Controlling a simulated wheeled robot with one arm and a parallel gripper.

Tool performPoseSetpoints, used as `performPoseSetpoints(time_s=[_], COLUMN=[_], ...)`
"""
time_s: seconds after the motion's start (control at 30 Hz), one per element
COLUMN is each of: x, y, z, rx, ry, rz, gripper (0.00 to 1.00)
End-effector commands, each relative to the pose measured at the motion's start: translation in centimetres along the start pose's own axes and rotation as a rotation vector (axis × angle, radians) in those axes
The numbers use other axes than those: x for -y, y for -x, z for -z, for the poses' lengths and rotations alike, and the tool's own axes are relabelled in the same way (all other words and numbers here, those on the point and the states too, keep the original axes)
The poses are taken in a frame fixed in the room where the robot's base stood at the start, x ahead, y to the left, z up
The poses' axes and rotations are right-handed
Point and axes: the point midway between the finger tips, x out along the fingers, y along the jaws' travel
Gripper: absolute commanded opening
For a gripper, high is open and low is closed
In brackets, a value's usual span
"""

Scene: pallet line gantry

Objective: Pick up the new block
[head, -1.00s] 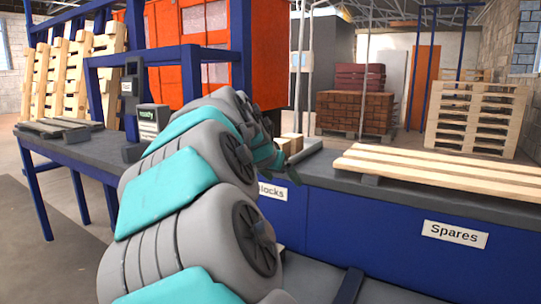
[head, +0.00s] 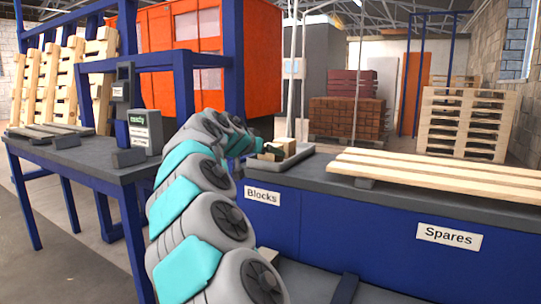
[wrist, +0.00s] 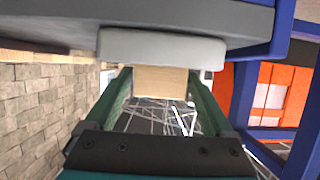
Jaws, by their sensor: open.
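A pale wooden block (head: 284,144) sits in a shallow grey tray (head: 291,162) on the counter above the "Blocks" sign. In the wrist view the block (wrist: 161,82) shows between the two green fingers, with the tray's grey edge (wrist: 160,46) beside it. My gripper (wrist: 160,76) is open, its fingers on either side of the block in that view. I cannot tell whether they touch it. In the head view my gripper (head: 268,150) is at the left of the block, small and partly hidden by my arm.
Long pale planks (head: 440,172) lie on the counter to the right, above the "Spares" sign (head: 449,236). A blue-legged table (head: 90,160) with a small display box (head: 146,131) stands at left. Pallets and stacked bricks (head: 346,119) stand behind.

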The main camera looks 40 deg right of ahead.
Motion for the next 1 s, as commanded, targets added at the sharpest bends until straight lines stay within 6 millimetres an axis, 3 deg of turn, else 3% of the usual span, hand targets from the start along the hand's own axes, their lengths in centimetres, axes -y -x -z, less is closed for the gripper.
performPoseSetpoints(time_s=[0.17, 0.4, 1.0], x=[-0.1, 0.0, 0.0], y=[-2.4, -2.5, -2.4], z=[0.0, 0.0, 0.0], rx=[0.001, 0.0, 0.0], ry=[-0.001, 0.0, 0.0], rz=[0.0, 0.001, 0.001], gripper=[0.88, 0.86, 0.19])
